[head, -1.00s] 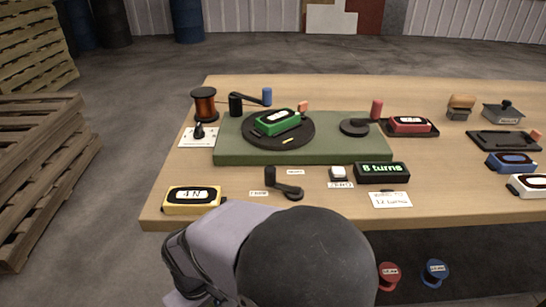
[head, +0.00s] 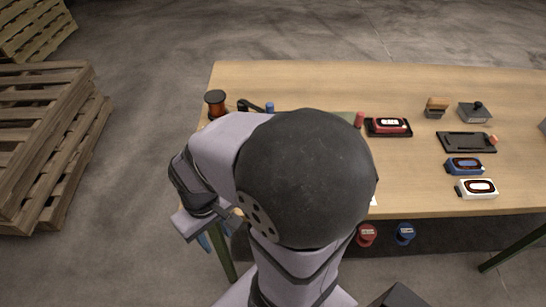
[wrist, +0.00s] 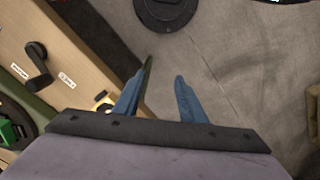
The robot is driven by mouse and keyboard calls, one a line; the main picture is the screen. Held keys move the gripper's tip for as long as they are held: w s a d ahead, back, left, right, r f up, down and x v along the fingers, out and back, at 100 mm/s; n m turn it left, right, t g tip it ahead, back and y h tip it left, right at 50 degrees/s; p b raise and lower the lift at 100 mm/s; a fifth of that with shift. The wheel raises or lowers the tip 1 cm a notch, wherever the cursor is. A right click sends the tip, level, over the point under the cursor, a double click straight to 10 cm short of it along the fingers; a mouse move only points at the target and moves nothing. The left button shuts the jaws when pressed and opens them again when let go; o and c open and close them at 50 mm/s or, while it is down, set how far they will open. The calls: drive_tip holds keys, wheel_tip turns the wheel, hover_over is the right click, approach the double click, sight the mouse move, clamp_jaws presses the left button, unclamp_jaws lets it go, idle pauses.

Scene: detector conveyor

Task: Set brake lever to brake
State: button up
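The black brake lever (wrist: 38,65) shows at the left of the wrist view, on the wooden table. A small white label (wrist: 19,71) lies on one side of it and another label (wrist: 67,79) on the other; their words are too small to read surely. In the head view my arm hides the lever. My gripper (wrist: 157,96) is open, with two blue fingers apart and nothing between them. It is off to the right of the lever, with floor in view between and beyond the fingers. In the head view its blue fingers (head: 211,240) show partly, near the table's front left corner.
A yellow-cased box (wrist: 103,101) shows close to the left finger. A green box (wrist: 12,130) is at the wrist view's left edge. A copper spool (head: 215,103) stands at the table's back left. Pallets (head: 45,140) stand at left.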

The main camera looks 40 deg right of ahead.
drive_tip(key=d+r+m+p, duration=0.2)
drive_tip(key=d+r+p, duration=0.2)
drive_tip(key=r+p, duration=0.55)
drive_tip(key=w+d+f+n+b, duration=0.1)
drive_tip(key=d+b, duration=0.1)
drive_tip(key=d, duration=0.4)
drive_tip(key=w+d+f+b, duration=0.1)
drive_tip(key=d+f+b, duration=0.1)
drive_tip(key=d, duration=0.4)
drive_tip(key=w+d+f+n+b, duration=0.1)
drive_tip(key=d+b, duration=0.2)
drive_tip(key=d, duration=0.3)
drive_tip(key=shift+w+d+f+n, duration=0.25)
drive_tip(key=shift+d+f+n, duration=0.05)
drive_tip(key=shift+f+p, duration=0.75)
drive_tip(key=shift+f, duration=2.95)
clamp_jaws()
